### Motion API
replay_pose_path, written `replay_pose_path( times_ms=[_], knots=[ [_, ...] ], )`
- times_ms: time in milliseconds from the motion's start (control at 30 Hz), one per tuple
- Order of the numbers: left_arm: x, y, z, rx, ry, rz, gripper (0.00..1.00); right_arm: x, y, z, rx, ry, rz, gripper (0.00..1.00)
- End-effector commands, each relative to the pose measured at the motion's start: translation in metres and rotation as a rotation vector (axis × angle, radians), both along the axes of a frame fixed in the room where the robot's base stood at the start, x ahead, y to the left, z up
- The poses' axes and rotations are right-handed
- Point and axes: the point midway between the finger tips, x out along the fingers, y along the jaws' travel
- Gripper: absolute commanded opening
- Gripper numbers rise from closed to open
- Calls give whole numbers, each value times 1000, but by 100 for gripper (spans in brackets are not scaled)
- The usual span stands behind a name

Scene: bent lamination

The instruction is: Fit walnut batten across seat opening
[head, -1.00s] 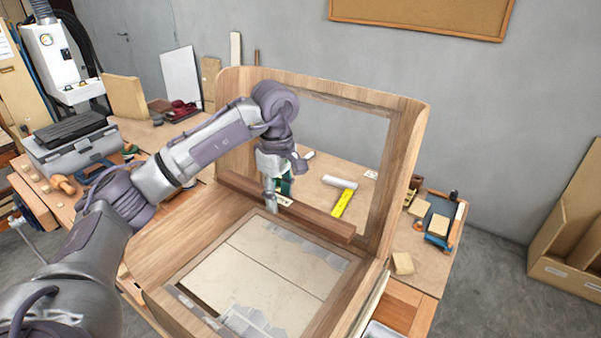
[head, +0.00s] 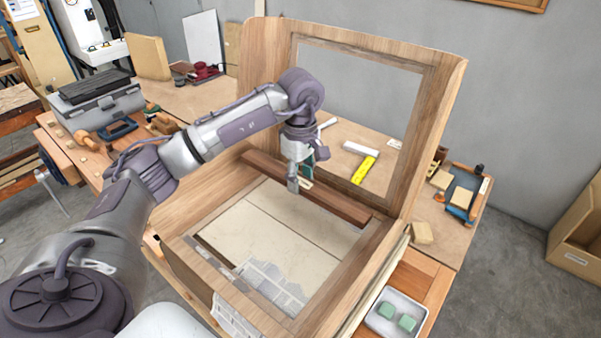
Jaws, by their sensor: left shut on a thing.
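The dark walnut batten (head: 340,206) lies left to right across the rear part of the seat opening (head: 283,225), close in front of the upright back frame. My left gripper (head: 293,184) is shut on it near its middle, fingers pointing down. Its right end is near the right rail of the light wood seat frame (head: 338,277), and its left end is near the left rear side. I cannot tell whether it touches the frame or hovers just above. The gripper hides a short part of it. My right gripper is not in view.
The tall back frame (head: 452,105) stands right behind the batten. A dark strip (head: 213,251) lies along the opening's left front edge. A metal tray with green blocks (head: 396,314) is at front right. A blue-edged tray (head: 461,190) and a yellow item (head: 364,169) are behind.

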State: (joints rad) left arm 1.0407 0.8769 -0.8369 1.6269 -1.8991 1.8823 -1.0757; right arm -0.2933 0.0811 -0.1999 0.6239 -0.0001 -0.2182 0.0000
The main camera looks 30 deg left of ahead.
Motion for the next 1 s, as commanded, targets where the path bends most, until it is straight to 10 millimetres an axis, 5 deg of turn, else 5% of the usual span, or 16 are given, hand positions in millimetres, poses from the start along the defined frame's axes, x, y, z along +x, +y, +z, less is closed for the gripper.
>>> replay_pose_path(
  times_ms=[600,1000],
  knots=[
    [0,0,-64,0,-1,1,0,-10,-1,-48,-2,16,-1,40],
    [0,0,-78,0,-1,1,0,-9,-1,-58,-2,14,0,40]
  ],
)
